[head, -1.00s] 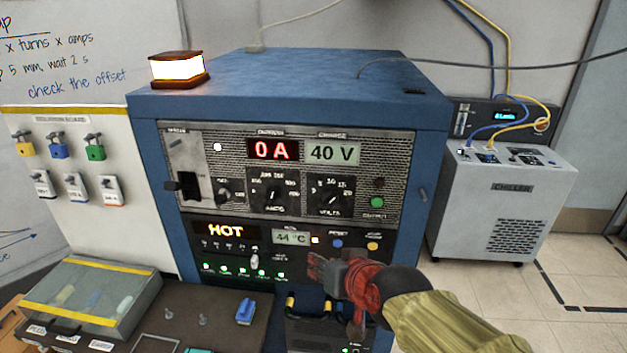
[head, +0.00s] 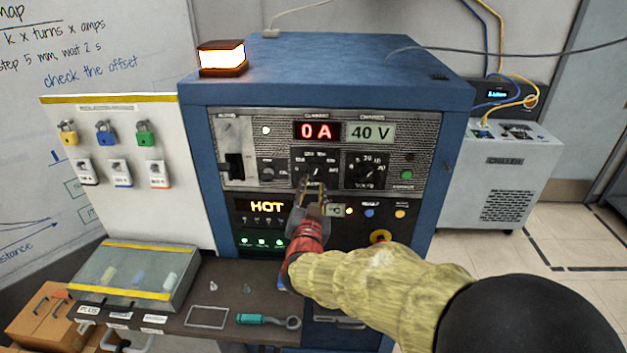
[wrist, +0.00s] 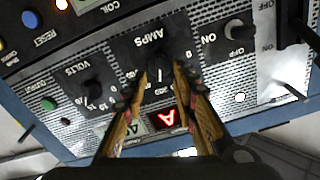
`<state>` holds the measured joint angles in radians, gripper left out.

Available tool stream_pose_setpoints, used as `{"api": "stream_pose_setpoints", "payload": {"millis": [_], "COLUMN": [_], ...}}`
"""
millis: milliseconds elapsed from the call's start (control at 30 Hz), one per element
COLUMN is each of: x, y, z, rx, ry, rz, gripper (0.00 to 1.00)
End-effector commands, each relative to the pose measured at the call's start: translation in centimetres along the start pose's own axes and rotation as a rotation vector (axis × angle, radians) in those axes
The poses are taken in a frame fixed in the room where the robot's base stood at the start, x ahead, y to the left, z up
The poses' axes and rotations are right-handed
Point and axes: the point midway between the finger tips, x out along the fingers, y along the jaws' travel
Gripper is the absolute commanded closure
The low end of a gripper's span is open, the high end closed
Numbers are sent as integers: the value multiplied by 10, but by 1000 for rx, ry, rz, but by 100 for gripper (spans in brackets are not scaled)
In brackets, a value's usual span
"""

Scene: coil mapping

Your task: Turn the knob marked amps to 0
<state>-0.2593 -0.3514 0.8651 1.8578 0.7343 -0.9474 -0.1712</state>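The amps knob (head: 315,173) is a black dial on the upper panel of the blue cabinet, under the red display (head: 317,131) reading 0 A. In the wrist view the knob (wrist: 160,69) carries a pale pointer line aimed at the number side of its dial, away from the AMPS label; the exact number is unclear. My gripper (head: 313,186) reaches up to the knob from below. In the wrist view my gripper (wrist: 162,72) has its two fingertips apart, one on each side of the knob. Whether they touch it is unclear.
The volts knob (head: 366,170) sits close right of the amps knob, and another knob (head: 272,171) close left. A lit HOT sign (head: 267,206) is below. A dark bench (head: 230,285) with a green-handled tool (head: 268,320) lies in front. A chiller (head: 500,175) stands right.

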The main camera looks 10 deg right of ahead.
Motion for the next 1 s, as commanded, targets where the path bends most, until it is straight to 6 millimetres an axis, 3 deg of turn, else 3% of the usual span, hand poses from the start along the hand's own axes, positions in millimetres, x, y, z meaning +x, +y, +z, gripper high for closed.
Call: {"api": "stream_pose_setpoints", "payload": {"millis": [100,333,667,1000], "x": [20,42,45,45], "y": [1,0,0,0], "z": [1,0,0,0], "rx": [0,0,0,0], "ry": [0,-1,-1,-1], "rz": [1,-1,-2,-2], "gripper": [72,72,72,91]}}
